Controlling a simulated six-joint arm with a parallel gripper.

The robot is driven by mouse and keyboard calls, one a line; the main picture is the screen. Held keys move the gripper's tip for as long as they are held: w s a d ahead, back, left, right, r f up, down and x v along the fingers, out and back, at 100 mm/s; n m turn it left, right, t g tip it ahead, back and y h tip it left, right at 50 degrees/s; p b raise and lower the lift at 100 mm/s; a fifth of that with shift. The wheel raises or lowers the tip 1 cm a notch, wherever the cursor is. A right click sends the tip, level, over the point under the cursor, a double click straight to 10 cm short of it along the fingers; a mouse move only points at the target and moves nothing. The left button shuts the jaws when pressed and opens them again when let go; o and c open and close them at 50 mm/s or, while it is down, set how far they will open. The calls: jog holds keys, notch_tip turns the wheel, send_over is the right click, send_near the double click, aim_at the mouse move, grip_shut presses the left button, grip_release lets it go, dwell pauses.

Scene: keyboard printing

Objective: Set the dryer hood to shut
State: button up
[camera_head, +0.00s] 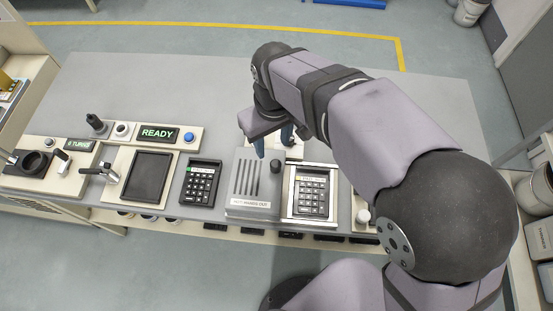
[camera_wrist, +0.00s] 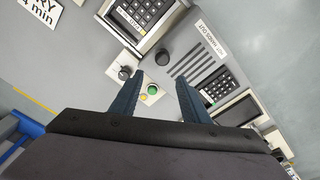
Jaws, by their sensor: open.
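The dryer hood (camera_head: 250,188) is a grey slotted box with a "HOT HANDS OUT" label. It stands beside a framed keypad (camera_head: 312,192), which lies uncovered to its right. A dark upright knob (camera_head: 275,167) sits at the hood's back right corner. The hood also shows in the wrist view (camera_wrist: 190,50), with the knob (camera_wrist: 162,57) just beyond my fingertips. My gripper (camera_head: 272,140) is open and empty, behind and above the hood, apart from the knob. In the wrist view its blue fingers (camera_wrist: 160,77) flank a green button (camera_wrist: 152,90).
Another keypad (camera_head: 201,183) lies left of the hood. Farther left are a dark screen plate (camera_head: 149,177), a lit READY display (camera_head: 158,134) and a lever station (camera_head: 45,165). A light knob (camera_head: 363,215) stands right of the framed keypad. The rear tabletop (camera_head: 160,85) is clear.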

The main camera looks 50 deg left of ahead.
aim_at(277, 164)
jog(key=shift+s+d+n+h, duration=0.2)
jog(key=shift+d+n+h, duration=0.15)
jog(key=shift+d, duration=0.45)
jog(key=shift+f+p, duration=0.95)
jog(key=shift+f, duration=2.7)
grip_shut()
jog(key=shift+w+d, duration=0.1)
jog(key=shift+w, duration=0.05)
